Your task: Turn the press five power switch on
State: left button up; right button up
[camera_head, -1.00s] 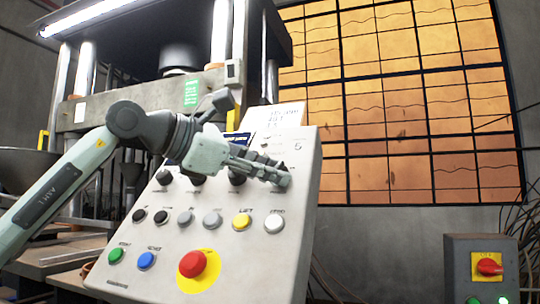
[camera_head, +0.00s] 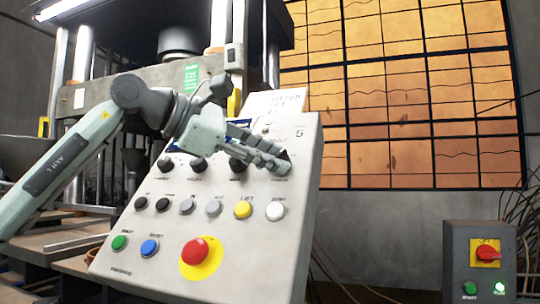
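A pale grey control panel (camera_head: 287,240), marked 5 at its upper right, stands tilted in the middle of the head view. Its upper row holds black rotary knobs (camera_head: 198,164). My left gripper (camera_head: 284,163) reaches in from the left, with its fingertips at the right end of that row. The fingers hide the knob there, so I cannot tell whether they grip it or only touch it. The fingers look close together. Below are several push buttons, including a yellow one (camera_head: 243,209) and a white one (camera_head: 275,211). My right gripper is out of view.
A red emergency stop button (camera_head: 201,257) on a yellow disc sits low on the panel. A separate grey box (camera_head: 456,262) with a red rotary switch (camera_head: 488,254) stands at the lower right, with loose cables beside it. Press columns stand behind my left arm.

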pick_arm(q)
jog(key=o, duration=0.4)
jog(key=v, duration=1.2)
jog(key=shift+f, duration=0.1)
